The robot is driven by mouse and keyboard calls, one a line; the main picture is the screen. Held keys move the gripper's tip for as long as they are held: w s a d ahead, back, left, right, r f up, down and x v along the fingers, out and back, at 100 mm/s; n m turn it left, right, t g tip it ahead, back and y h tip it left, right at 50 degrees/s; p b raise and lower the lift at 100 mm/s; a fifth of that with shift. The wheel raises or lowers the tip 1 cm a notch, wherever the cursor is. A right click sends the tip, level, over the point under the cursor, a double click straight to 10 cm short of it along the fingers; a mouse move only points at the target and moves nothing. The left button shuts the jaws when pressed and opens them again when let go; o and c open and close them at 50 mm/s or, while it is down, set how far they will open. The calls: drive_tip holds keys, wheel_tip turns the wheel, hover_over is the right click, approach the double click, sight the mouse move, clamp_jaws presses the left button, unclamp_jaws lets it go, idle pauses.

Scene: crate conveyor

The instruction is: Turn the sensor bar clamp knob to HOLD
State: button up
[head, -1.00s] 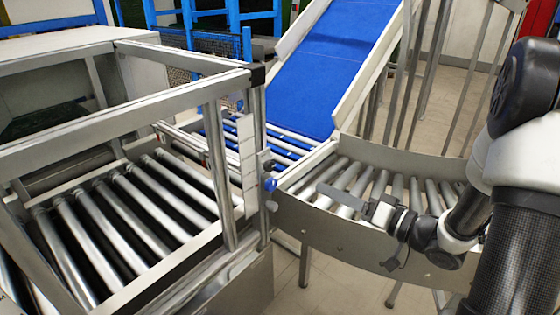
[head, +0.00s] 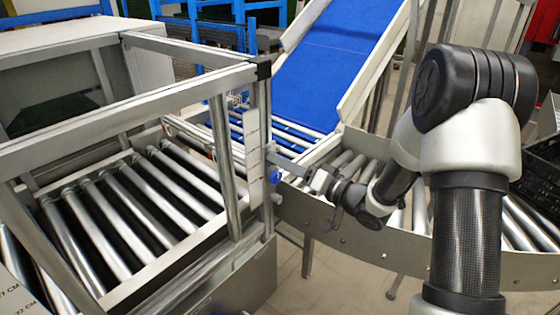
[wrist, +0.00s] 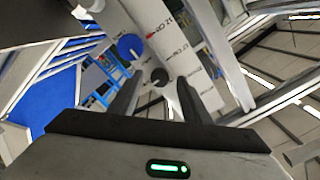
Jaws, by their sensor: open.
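I cannot tell which is the sensor bar clamp knob; the label print is too small to read surely. My gripper (wrist: 158,82) is open and empty, its fingers pointing at the strip. In the head view my gripper (head: 305,172) is just right of the knobs, apparently apart from them.
A metal frame (head: 190,95) encloses a roller bed (head: 130,205) at left. A blue belt conveyor (head: 345,45) slopes up behind. A curved roller conveyor's side wall (head: 370,240) runs below my arm. A dark crate (head: 545,135) stands at far right.

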drive_tip(key=shift+x, duration=0.8)
drive_tip(key=c, duration=1)
drive_tip(key=shift+c, duration=0.2)
drive_tip(key=shift+f+n+b, duration=0.1)
drive_tip(key=shift+n+b, duration=0.2)
drive_tip(key=shift+b, duration=0.2)
drive_tip(key=shift+d+n+b, duration=0.1)
drive_tip(key=shift+n+b, duration=8.6)
drive_tip(key=shift+b, duration=0.6)
